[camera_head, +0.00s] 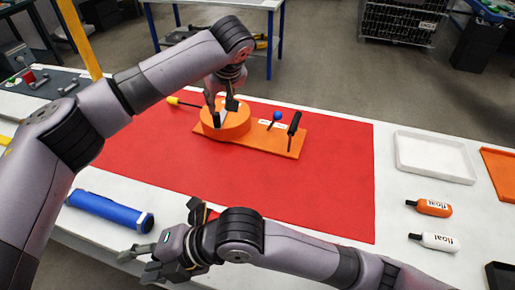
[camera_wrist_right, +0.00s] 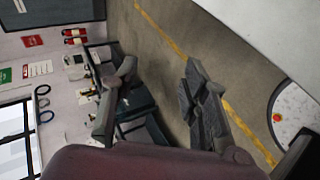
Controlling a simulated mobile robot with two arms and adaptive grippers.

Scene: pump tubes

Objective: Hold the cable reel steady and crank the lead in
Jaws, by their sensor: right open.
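The orange cable reel (camera_head: 238,130) sits on an orange base plate (camera_head: 262,140) on the red mat. A blue knob (camera_head: 277,117) and an upright black handle (camera_head: 294,124) stand on the plate's right part. A yellow-tipped lead end (camera_head: 173,101) lies left of the reel. My left gripper (camera_head: 221,106) points down at the reel's top, its fingers apart; whether they clamp anything is unclear. My right gripper (camera_head: 140,262) is open and empty, low over the table's front edge, away from the reel. The right wrist view shows its spread fingers (camera_wrist_right: 150,108) with only floor and room beyond.
The red mat (camera_head: 330,190) is clear in front of the reel. A blue cylinder (camera_head: 108,211) lies front left. On the right are a white tray (camera_head: 434,157), an orange tray (camera_head: 500,172), an orange bottle (camera_head: 431,208) and a white bottle (camera_head: 435,241).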

